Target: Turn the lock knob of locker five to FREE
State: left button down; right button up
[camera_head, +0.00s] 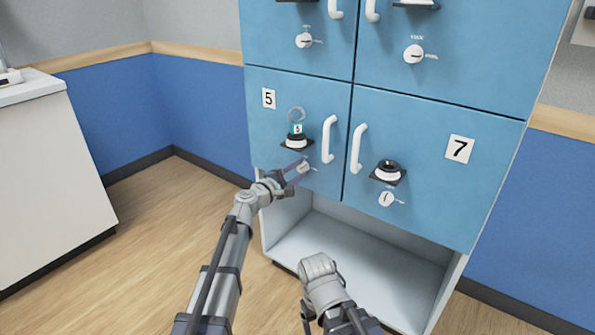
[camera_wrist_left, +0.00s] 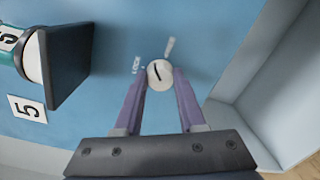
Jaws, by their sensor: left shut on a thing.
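Locker five (camera_head: 268,98) is a blue door with a number 5 plate and a white handle. Its round white lock knob (camera_wrist_left: 160,72) has a dark slanted line on its face. In the left wrist view a LOCK label is at the knob's left and another, unreadable label at its upper right. My left gripper (camera_head: 298,170) reaches the knob below the small black shelf. Its two purple fingers are shut on the knob's sides, hiding part of its rim. My right gripper (camera_head: 318,268) hangs low in front of the open compartment, away from the doors; its fingers are unclear.
A black shelf (camera_wrist_left: 72,55) with a green-labelled item juts out beside the left fingers. Locker seven (camera_head: 459,149) is to the right, with its own knob (camera_head: 386,199), shelf and handle. An open white compartment (camera_head: 350,250) lies below. A white counter (camera_head: 50,170) stands far left.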

pick_arm(q)
jog(key=m, duration=0.4)
jog(key=shift+d, duration=0.1)
jog(key=shift+s+f+m, duration=0.1)
jog(key=shift+m, duration=1.9)
jog(key=c, duration=0.5)
grip_release()
jog(key=v, duration=0.7)
jog(key=shift+s, duration=0.4)
jog(key=shift+y, duration=0.3)
